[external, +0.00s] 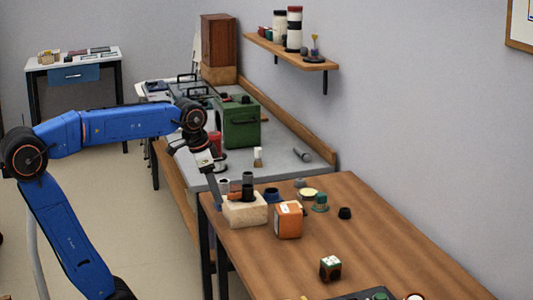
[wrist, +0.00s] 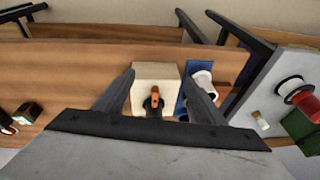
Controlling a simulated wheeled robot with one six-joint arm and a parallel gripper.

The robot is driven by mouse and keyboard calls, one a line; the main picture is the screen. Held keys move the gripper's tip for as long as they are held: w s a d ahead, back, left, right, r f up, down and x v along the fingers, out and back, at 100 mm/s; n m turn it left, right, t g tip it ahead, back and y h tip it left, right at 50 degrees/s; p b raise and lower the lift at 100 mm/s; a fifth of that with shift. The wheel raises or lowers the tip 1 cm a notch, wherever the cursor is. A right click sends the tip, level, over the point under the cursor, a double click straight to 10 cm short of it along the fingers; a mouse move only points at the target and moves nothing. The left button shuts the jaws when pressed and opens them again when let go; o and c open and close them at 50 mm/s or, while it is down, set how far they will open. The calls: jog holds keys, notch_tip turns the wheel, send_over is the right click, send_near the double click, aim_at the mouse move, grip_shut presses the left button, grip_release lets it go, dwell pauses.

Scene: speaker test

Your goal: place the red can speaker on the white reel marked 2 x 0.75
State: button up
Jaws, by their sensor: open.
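My gripper (external: 214,190) is open and points down by the cream block (external: 245,212). In the wrist view my gripper (wrist: 160,80) has the block (wrist: 155,72) with a small orange and black item (wrist: 153,98) between and beyond its fingers. White round pieces (wrist: 202,82) lie by the right finger; I cannot read a marking, so I cannot tell which is the reel.
The green case (external: 240,125) stands on the grey bench. The table's right middle is clear.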

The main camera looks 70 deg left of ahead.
jog(key=s+d+f+t, duration=0.1)
jog(key=s+d+f, duration=0.8)
jog(key=s+f, duration=0.5)
jog(key=shift+s+d+f+n+t+h, duration=0.2)
jog(key=shift+d+f+n+t+h, duration=0.1)
jog(key=shift+d+n+h, duration=0.1)
